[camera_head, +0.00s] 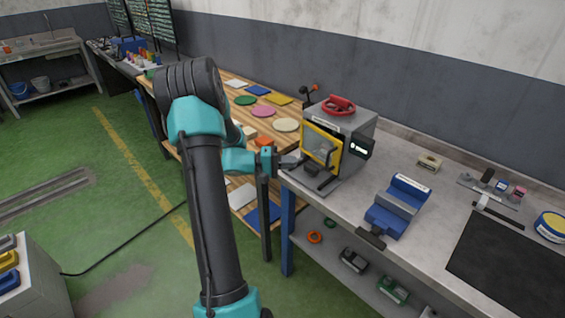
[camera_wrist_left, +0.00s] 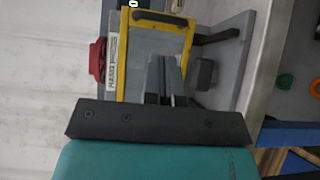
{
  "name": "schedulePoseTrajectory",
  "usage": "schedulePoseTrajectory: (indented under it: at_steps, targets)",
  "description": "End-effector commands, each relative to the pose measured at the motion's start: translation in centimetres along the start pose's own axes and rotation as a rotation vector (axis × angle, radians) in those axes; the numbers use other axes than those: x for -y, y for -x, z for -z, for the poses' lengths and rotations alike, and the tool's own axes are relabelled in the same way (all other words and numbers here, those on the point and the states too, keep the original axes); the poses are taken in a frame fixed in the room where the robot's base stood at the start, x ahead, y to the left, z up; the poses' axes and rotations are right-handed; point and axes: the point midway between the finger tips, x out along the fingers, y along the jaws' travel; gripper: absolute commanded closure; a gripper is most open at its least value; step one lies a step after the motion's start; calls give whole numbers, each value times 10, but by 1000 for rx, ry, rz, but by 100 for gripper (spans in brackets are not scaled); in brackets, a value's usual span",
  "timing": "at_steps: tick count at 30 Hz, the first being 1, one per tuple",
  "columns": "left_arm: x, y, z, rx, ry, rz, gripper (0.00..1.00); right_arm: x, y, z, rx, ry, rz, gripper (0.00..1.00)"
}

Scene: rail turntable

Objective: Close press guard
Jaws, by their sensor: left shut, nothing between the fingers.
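The press (camera_head: 350,127) is a grey box on the workbench with a red handwheel (camera_head: 339,104) on top. Its guard (camera_head: 306,128) is a yellow-framed clear panel at the front; I cannot tell whether it sits flush. In the left wrist view the guard (camera_wrist_left: 187,45) fills the upper middle, with a dark handle bar (camera_wrist_left: 162,18) along one edge. My left gripper (camera_head: 297,161) is shut and empty, just in front of the guard's lower left part. Its fingers (camera_wrist_left: 166,70) overlap the panel in the wrist view; contact is unclear. My right gripper is not in view.
A blue and grey device (camera_head: 398,205) and a black mat (camera_head: 512,262) lie on the bench (camera_head: 425,185) to the right. A wooden table (camera_head: 235,85) with coloured discs stands behind left. A dark lever (camera_head: 327,183) lies by the press base. Green floor is open at left.

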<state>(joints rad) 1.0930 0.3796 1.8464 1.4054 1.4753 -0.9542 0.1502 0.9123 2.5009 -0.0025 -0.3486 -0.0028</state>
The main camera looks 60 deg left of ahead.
Motion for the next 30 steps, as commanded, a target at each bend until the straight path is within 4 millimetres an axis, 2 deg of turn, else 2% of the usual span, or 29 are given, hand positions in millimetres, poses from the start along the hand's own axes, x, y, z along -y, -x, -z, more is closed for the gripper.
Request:
schedulePoseTrajectory:
  at_steps: [9,15,21,30]
  targets:
    - [0,-56,-1,4,0,-1,100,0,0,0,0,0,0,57]
    - [0,-83,0,2,0,0,100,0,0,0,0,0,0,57]
    - [0,-94,0,1,-1,1,100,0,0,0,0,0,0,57]
    - [0,-94,0,0,-1,1,100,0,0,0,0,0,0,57]
